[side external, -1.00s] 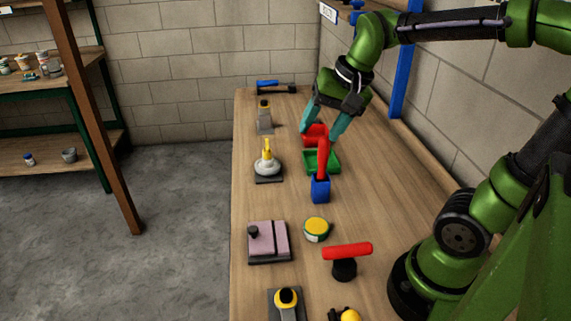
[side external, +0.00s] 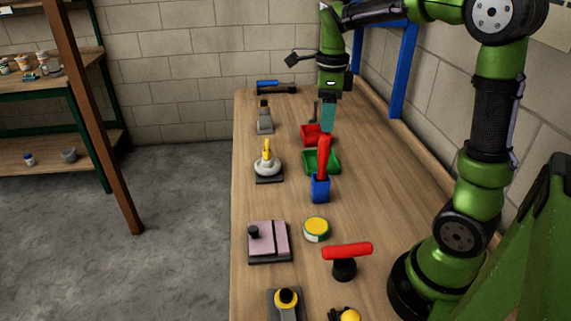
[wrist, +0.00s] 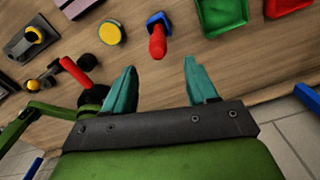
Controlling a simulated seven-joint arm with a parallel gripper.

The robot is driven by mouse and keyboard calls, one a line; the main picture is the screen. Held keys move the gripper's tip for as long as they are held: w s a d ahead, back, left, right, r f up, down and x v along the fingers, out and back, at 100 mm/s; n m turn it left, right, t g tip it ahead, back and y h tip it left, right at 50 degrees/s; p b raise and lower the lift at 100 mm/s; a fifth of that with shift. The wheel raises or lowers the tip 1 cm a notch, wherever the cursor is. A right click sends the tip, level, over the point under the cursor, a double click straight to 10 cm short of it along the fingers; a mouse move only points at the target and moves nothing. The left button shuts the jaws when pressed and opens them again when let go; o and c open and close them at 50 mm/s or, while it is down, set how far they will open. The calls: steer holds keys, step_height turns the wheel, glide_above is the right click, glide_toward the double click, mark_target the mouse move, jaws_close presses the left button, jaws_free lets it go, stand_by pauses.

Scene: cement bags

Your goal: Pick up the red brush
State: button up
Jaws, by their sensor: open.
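The red brush (side external: 323,152) shows as an upright, slightly leaning red handle with its lower end in a blue block-like holder (side external: 320,189). In the wrist view the red brush (wrist: 157,43) and blue holder (wrist: 158,19) lie ahead of the gap between my fingers. My gripper (side external: 328,128) has teal fingers, which overlap in the side view just behind the top of the red handle. In the wrist view my gripper (wrist: 159,65) is open and empty, its fingers spread apart. Whether a finger touches the handle cannot be told.
A green tray (side external: 334,163) and a red tray (side external: 308,138) stand close behind the brush. A yellow round tape (side external: 316,229) and a red-handled black tool (side external: 347,251) are nearer the camera. A yellow-handled tool (side external: 267,162) stands left.

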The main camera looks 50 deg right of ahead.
mark_target(323, 152)
steer(key=f, duration=1)
steer(key=shift+a+f, duration=0.2)
steer(key=shift+f, duration=0.15)
steer(key=shift+c, duration=0.3)
steer(key=shift+w+r, duration=0.1)
jaws_close()
